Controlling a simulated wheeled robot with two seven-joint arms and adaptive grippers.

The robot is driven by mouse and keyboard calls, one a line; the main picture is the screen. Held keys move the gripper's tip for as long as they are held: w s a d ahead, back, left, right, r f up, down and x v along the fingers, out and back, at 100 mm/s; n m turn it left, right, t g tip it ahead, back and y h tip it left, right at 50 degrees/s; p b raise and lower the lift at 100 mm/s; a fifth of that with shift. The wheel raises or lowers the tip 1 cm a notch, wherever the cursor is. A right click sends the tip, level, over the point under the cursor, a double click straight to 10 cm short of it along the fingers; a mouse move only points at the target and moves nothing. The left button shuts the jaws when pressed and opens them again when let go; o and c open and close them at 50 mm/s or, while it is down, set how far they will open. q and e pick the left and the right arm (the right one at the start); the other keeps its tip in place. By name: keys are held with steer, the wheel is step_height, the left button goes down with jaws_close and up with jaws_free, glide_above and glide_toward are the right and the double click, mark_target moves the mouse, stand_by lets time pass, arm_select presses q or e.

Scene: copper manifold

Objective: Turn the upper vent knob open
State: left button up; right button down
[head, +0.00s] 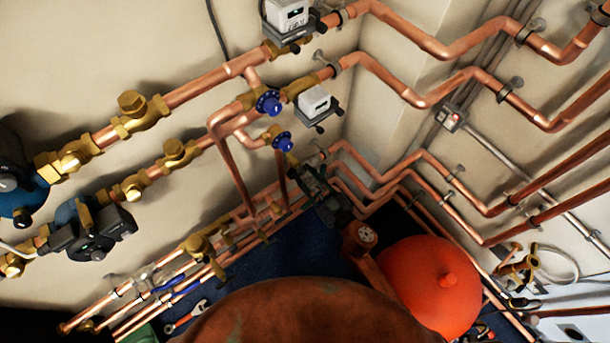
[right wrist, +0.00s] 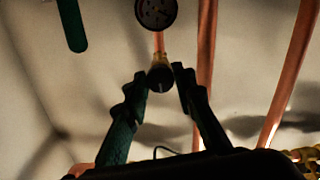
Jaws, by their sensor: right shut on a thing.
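In the right wrist view my right gripper (right wrist: 159,78) has its two dark green fingers closed around a small dark round knob (right wrist: 160,84). The knob sits at the end of a brass fitting (right wrist: 160,62) on a copper pipe. In the head view the same gripper (head: 304,168) is beside the pipes, just below and right of a lower blue knob (head: 282,143). An upper blue knob (head: 268,103) shows above that one. The held knob is hidden or too small to make out in the head view. My left gripper is out of view.
A round gauge (right wrist: 156,12) is close above the held knob. Copper pipes run along the wall around the gripper. An orange rounded vessel (head: 430,285) stands at lower right. White meters (head: 314,101) and dark pumps (head: 93,232) are on the pipes.

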steer(key=shift+s+n+p, duration=0.1)
steer(key=shift+n+p, duration=0.45)
steer(key=shift+n, duration=1.75)
steer(key=n, duration=0.2)
steer(key=shift+n, duration=1.3)
steer(key=shift+f+n, duration=0.1)
steer(key=shift+n, duration=0.9)
steer(key=n, duration=0.4)
steer(key=shift+n+b, duration=0.4)
steer(key=shift+n, duration=1.6)
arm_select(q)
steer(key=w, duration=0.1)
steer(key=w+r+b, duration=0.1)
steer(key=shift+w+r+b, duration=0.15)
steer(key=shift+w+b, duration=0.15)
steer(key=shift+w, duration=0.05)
arm_select(e)
steer(key=n, duration=0.4)
steer(key=shift+a+n, duration=0.1)
steer(key=shift+n, duration=0.3)
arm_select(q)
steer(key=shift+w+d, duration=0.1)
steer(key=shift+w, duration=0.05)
arm_select(e)
steer(key=shift+s, duration=0.1)
